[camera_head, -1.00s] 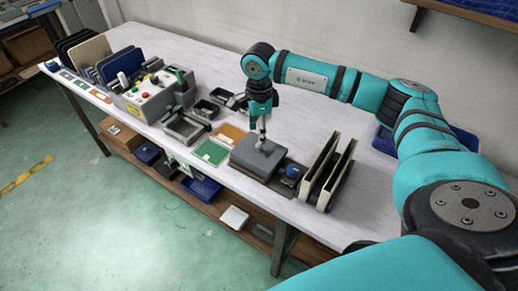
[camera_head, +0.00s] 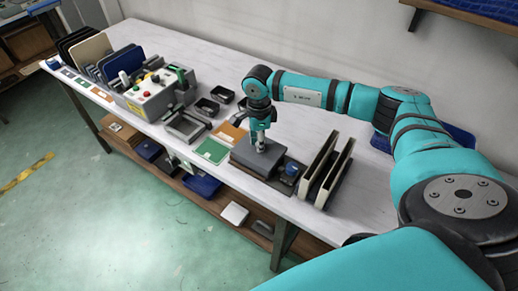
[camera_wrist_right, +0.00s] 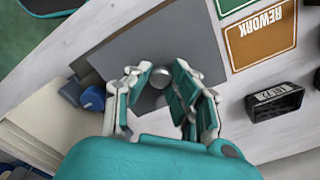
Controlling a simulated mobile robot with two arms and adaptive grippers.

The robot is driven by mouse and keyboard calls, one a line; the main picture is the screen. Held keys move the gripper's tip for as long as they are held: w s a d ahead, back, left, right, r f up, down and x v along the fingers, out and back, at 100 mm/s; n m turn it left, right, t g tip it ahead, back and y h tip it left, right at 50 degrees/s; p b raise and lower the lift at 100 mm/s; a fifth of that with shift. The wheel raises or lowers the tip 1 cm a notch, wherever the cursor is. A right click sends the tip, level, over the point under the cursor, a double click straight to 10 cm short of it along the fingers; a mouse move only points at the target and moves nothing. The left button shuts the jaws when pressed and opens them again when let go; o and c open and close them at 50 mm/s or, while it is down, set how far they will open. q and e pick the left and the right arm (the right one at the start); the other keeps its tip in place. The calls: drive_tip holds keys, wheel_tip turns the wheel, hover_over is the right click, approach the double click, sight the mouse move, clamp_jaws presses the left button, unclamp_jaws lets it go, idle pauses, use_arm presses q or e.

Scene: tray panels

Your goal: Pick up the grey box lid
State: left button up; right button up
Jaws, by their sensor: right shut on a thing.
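The grey box lid (camera_head: 268,163) lies flat and level on its box near the front edge of the bench. It also shows in the right wrist view as a dark grey panel (camera_wrist_right: 178,40) with a round metal knob (camera_wrist_right: 160,77) in its middle. My right gripper (camera_head: 259,149) points down over the lid and is shut on its knob. In the wrist view its fingers (camera_wrist_right: 161,90) stand on either side of the knob and hide part of the lid. My left gripper is not in view.
A blue knob (camera_head: 291,170) and upright cream panels (camera_head: 330,172) stand close right of the lid. A green card (camera_head: 211,151) and an orange REWORK card (camera_wrist_right: 262,35) lie to its left. Small black bins (camera_head: 207,107) and a grey control box (camera_head: 155,95) stand farther left.

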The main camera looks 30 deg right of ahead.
drive_tip(key=shift+r, duration=0.1)
clamp_jaws()
drive_tip(key=shift+w+r+b, duration=0.1)
drive_tip(key=shift+r+b, duration=0.25)
drive_tip(key=shift+r, duration=0.25)
wheel_tip(320, 180, up, 2)
drive_tip(key=shift+r+b, duration=0.1)
drive_tip(key=shift+b, duration=0.45)
drive_tip(key=s+a+r+b, duration=0.2)
drive_tip(key=s+a+r, duration=0.3)
drive_tip(key=s+a, duration=0.5)
drive_tip(key=shift+s+a, duration=0.2)
drive_tip(key=shift+s, duration=1)
